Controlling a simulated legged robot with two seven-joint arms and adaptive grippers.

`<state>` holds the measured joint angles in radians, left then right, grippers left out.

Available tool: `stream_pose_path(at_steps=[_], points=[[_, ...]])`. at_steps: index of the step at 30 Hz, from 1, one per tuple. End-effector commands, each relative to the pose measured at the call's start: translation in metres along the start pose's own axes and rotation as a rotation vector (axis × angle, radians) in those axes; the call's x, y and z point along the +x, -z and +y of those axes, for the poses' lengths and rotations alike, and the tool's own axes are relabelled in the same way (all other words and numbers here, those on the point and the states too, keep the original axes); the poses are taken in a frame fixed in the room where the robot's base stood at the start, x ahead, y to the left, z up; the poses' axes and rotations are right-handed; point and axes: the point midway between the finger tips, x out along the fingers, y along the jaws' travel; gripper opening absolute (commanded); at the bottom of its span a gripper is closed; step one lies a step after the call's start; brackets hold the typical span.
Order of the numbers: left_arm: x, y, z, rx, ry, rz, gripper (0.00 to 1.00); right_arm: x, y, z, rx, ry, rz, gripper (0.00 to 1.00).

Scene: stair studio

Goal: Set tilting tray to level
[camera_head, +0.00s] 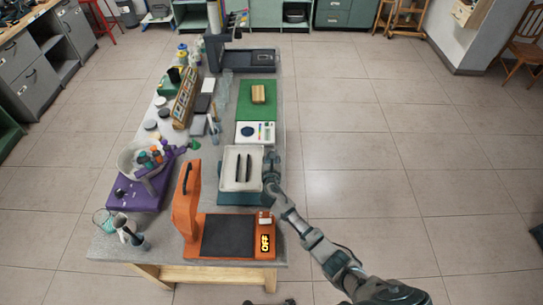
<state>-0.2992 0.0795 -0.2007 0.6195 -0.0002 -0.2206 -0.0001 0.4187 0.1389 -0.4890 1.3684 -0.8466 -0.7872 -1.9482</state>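The tilting tray (229,174) is a pale, shallow tray on a teal base (238,199), in the middle of the workbench. Two dark, narrow shapes lie side by side in it. Its exact tilt is too small to tell. My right gripper (270,164) is at the tray's right edge, with the arm coming in from the lower right. It looks very close to the rim; I cannot tell whether it touches, or whether its fingers are open or shut. My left gripper is not in view.
The grey workbench (185,222) also bears an orange machine (187,205) marked "Off" in front, a purple device (133,194) with a bowl at left, glassware at front left, and a white panel (266,133) and green mat (245,108) behind the tray.

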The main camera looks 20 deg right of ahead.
Motion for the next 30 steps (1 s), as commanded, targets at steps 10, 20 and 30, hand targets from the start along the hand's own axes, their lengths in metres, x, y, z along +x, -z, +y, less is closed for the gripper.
stream_pose_path(at_steps=[10,20,30], points=[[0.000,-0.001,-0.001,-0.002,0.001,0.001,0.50,-0.001,0.000,0.000,0.000,0.001,0.000,0.53],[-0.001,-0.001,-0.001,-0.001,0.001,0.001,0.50,-0.051,0.002,0.000,0.001,-0.002,0.001,0.53],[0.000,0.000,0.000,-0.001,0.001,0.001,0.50,-0.110,0.002,0.001,0.000,0.000,0.001,0.53]])
